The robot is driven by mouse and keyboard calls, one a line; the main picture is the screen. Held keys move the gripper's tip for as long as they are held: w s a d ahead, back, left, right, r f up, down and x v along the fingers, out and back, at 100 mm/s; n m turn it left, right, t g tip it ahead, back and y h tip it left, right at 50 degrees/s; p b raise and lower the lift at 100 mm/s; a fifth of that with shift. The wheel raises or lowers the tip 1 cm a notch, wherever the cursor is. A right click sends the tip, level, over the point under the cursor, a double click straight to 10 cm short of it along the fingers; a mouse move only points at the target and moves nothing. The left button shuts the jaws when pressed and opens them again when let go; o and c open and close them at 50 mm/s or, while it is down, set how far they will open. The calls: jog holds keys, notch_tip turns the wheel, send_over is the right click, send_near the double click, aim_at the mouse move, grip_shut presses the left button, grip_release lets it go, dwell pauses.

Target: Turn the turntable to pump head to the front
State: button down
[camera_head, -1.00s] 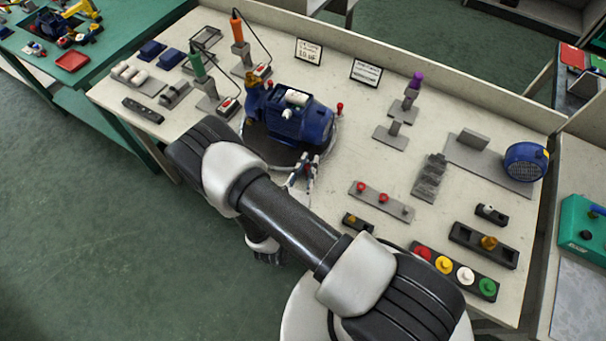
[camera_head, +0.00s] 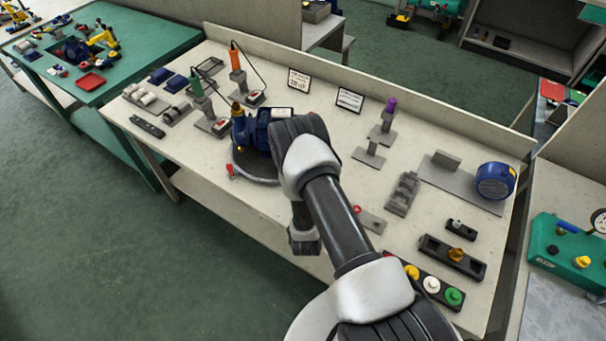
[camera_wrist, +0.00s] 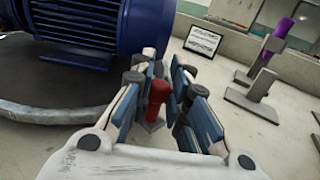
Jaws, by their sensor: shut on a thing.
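The round grey turntable (camera_head: 252,176) stands near the table's front edge and bears a blue pump (camera_head: 256,130). The pump's brass-coloured head (camera_head: 238,112) points to the left in the head view. A red knob (camera_head: 230,170) shows at the turntable's front left rim. In the wrist view, the blue finned motor (camera_wrist: 85,28) sits on the dark turntable disc (camera_wrist: 35,125). My gripper (camera_wrist: 166,88) is shut on another red knob (camera_wrist: 158,92), beside the turntable's rim. In the head view my arm hides the gripper and the pump's right side.
A row of coloured buttons (camera_head: 432,284) lies at the front right.

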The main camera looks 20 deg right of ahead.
jog(key=shift+d+f, duration=0.15)
jog(key=shift+d, duration=0.5)
jog(key=shift+y, duration=0.3)
jog(key=c, duration=1.7)
grip_release()
jog(key=shift+o, duration=0.9)
jog(key=shift+w+n, duration=0.1)
jog(key=shift+n, duration=0.2)
jog(key=shift+r, duration=0.2)
